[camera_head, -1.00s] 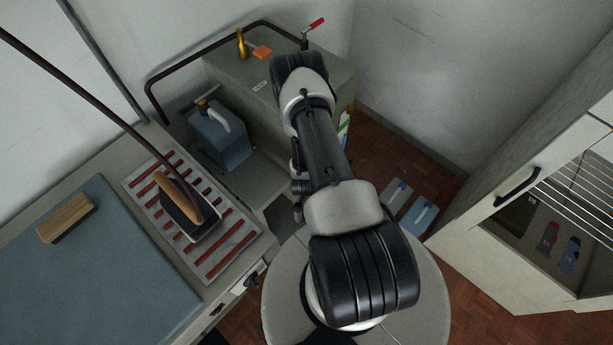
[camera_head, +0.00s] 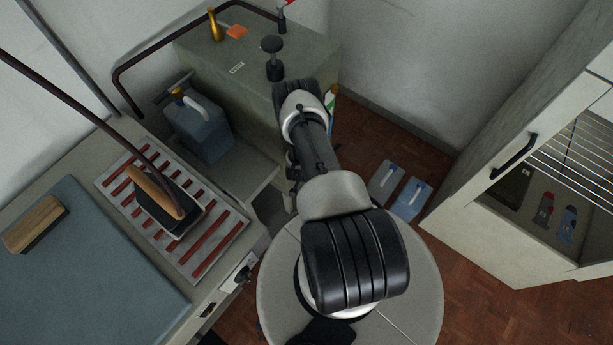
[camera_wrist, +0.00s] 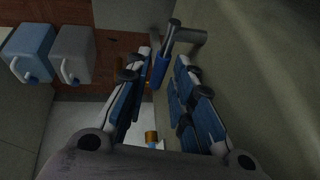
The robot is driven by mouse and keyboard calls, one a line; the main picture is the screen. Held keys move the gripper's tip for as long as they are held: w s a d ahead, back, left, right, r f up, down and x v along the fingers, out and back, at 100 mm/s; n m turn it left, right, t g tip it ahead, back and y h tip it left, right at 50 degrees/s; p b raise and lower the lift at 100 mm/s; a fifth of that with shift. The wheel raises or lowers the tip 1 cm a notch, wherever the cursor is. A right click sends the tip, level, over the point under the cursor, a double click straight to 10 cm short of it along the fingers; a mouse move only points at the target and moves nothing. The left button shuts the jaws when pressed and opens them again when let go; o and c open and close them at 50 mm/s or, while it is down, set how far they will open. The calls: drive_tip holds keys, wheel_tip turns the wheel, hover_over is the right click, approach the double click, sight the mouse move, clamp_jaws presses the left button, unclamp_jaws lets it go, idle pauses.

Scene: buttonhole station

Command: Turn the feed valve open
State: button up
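In the wrist view a blue lever handle (camera_wrist: 160,70) sits on a grey pipe stub (camera_wrist: 187,37) beside the grey-green tank wall. I cannot read a label that marks it as the feed valve. My gripper (camera_wrist: 163,58) is open, with one finger on each side of the handle near the tips. A gap shows on both sides; I cannot tell how deep the handle lies between them. In the head view my arm hides the gripper and this handle. A red-tipped lever (camera_head: 288,3) shows at the top edge, behind the tank (camera_head: 225,60).
An orange-capped bottle (camera_wrist: 151,137) is low between my fingers in the wrist view. A blue canister (camera_head: 203,132) is left of my arm, a white cabinet (camera_head: 490,210) right. A black knob (camera_head: 271,46) rises from the tank.

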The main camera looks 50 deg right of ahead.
drive_tip(key=shift+w+d+f, duration=0.15)
drive_tip(key=shift+d+f, duration=0.05)
drive_tip(key=shift+f, duration=0.3)
clamp_jaws()
idle(0.3)
